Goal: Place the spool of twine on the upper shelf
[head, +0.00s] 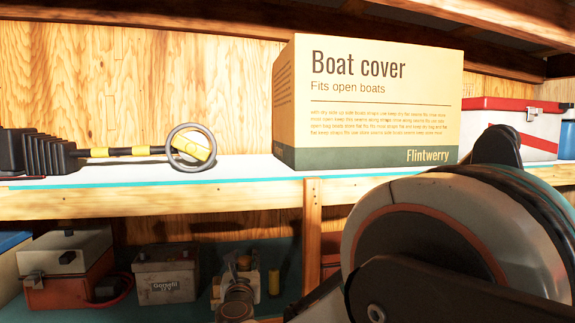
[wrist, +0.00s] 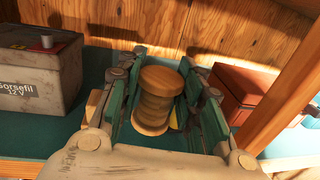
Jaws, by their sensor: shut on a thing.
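The spool of twine (wrist: 155,108), brown with round wooden-looking ends, stands between the fingers of my gripper (wrist: 168,92) in the wrist view. My gripper is shut on it, over the teal lower shelf (wrist: 75,130). In the head view my gripper (head: 240,272) shows small in the lower bay, right of the battery; the spool is hard to make out there. The upper shelf (head: 235,178) runs across the head view above it, with a pale top and a wooden front edge.
The upper shelf holds a boat cover box (head: 375,100), a ring-ended black and yellow tool (head: 110,151) and a red-lidded white box (head: 510,122). Bare shelf lies between ring and box. Below are the battery (head: 166,275), a toolbox (head: 68,265) and a wooden post (head: 312,230).

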